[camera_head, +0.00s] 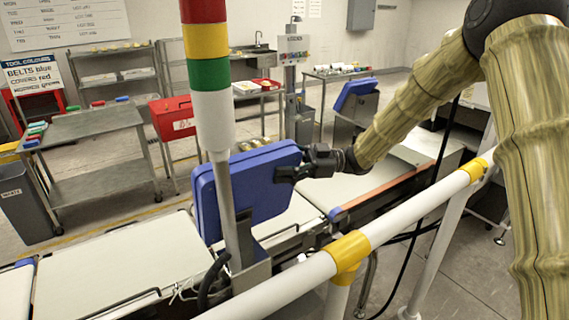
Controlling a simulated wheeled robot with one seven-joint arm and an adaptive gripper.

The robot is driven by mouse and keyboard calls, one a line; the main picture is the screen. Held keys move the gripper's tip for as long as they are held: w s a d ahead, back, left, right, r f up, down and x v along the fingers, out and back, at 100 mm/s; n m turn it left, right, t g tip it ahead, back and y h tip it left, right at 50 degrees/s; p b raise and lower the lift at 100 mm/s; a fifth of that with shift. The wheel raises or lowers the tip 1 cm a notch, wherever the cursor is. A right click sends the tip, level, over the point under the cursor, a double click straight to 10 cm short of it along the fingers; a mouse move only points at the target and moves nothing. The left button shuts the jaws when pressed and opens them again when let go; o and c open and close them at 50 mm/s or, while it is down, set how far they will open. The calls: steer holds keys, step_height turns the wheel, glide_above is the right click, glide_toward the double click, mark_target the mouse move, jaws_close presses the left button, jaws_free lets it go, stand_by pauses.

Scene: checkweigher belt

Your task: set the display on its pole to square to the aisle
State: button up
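The display (262,189) is a blue, slab-like housing at the centre of the view, standing above the conveyor. A plain broad blue side faces partly toward me and to the right, and a narrower blue edge shows on its left. No lit screen is visible. My gripper (284,172) comes in from the right at the display's right edge. One dark finger overlaps the blue face near that edge. The other finger is hidden, so whether the gripper is closed on the edge cannot be told. The display's own pole is mostly hidden behind a grey post (231,215).
A stack light (206,75) in red, yellow, green and white stands on the grey post, close before the display. A white guard rail (385,225) with yellow joints crosses the foreground. Belts (115,265) run below. Steel tables (90,125) and a red box (173,117) stand behind.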

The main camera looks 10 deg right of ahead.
steer(key=shift+s+d, duration=0.15)
steer(key=shift+d, duration=0.3)
steer(key=shift+f, duration=0.1)
steer(key=shift+a, duration=0.1)
steer(key=w+d+f, duration=0.1)
steer(key=d, duration=1.1)
steer(key=shift+d+f, duration=0.15)
